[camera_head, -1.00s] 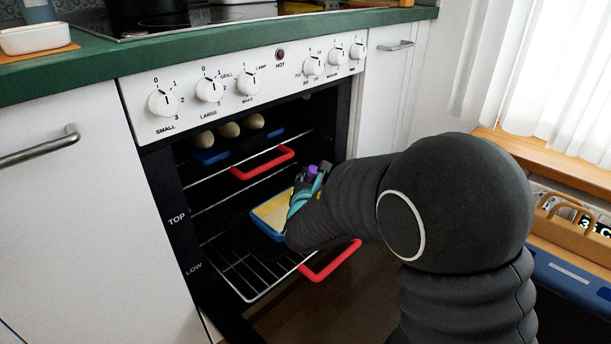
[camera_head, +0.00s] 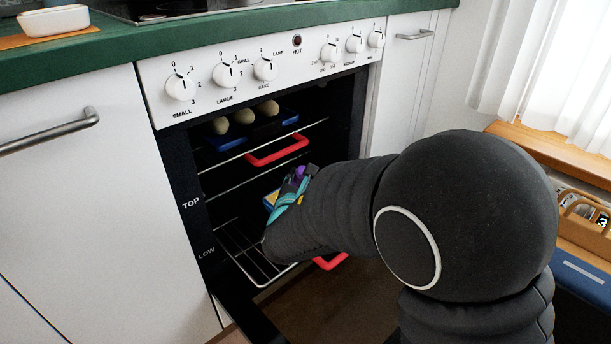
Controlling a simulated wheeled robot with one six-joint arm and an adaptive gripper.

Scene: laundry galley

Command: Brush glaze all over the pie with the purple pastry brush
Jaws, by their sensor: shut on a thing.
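My gripper (camera_head: 288,200), with teal and dark parts, is inside the oven opening in front of the dish. It is shut on the purple pastry brush (camera_head: 299,173), of which a small purple part shows at the gripper's top. The bristles are hidden, so I cannot tell whether they touch the pie.
The lower rack (camera_head: 250,262) also has a red handle (camera_head: 331,261). The oven's black side frame (camera_head: 190,180) is left of my gripper.

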